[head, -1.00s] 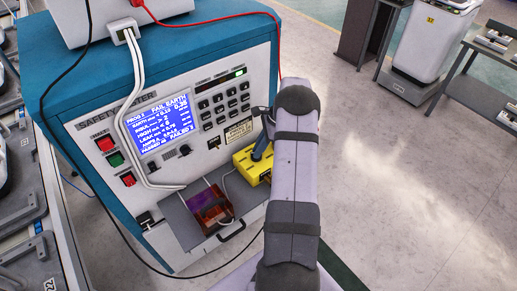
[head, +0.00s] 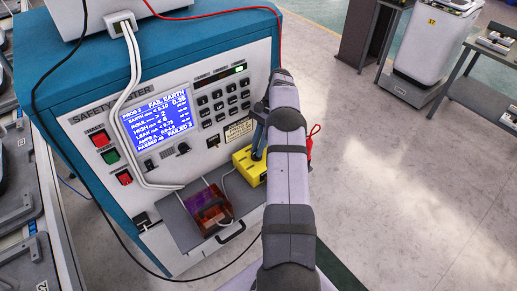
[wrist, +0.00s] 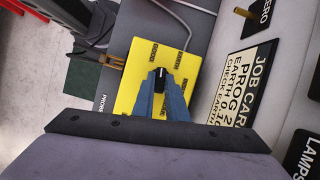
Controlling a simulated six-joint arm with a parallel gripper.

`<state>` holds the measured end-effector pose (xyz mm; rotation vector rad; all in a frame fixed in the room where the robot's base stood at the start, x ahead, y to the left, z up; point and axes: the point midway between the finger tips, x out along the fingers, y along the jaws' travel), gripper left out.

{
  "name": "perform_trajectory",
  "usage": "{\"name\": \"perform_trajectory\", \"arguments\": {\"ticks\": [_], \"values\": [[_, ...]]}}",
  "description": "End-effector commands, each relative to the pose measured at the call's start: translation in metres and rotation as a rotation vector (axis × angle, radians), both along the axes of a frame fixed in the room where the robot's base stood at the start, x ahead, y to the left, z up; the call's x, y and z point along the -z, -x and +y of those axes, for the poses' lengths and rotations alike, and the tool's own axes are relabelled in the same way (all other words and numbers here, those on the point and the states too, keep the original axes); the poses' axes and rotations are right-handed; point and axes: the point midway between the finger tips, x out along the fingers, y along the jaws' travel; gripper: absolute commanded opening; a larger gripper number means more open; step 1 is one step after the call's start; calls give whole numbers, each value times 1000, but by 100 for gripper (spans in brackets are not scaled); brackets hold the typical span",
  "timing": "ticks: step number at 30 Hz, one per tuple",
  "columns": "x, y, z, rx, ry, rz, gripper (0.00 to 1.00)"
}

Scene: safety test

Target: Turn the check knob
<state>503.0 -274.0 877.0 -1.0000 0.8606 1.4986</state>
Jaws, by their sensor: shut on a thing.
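The check knob (wrist: 160,76) is a small black knob with a white mark, on a yellow box (wrist: 146,52) with several small labels. In the wrist view its white mark points toward the top of the picture. My gripper (wrist: 161,84) has blue fingers shut on the knob's sides. In the head view the yellow box (head: 245,168) sits at the right end of the tester's shelf. My gripper (head: 259,148) reaches down onto it there, and my arm hides part of the box. The knob is hidden in that view.
The safety tester (head: 180,90) has a blue screen (head: 160,122) reading FAIL EARTH. An orange-brown see-through box (head: 208,208) stands on the shelf, left of the yellow box. A job card (wrist: 240,85) is beside the yellow box. A red item (head: 312,142) shows right of my arm.

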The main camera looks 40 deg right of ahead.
Motion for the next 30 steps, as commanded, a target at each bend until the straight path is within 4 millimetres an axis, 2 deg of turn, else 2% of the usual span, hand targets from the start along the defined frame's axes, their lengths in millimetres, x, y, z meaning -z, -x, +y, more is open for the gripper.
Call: {"name": "perform_trajectory", "arguments": {"ticks": [9, 23, 24, 26, 30], "values": [[-1, -2, 0, -109, 0, -3, 0], [-2, -2, 0, -122, 1, -3, 0], [-2, -2, 0, -122, 1, -3, 20], [-2, -2, 0, -122, 1, -3, 31], [-1, -1, 0, -122, 1, -2, 31]]}}
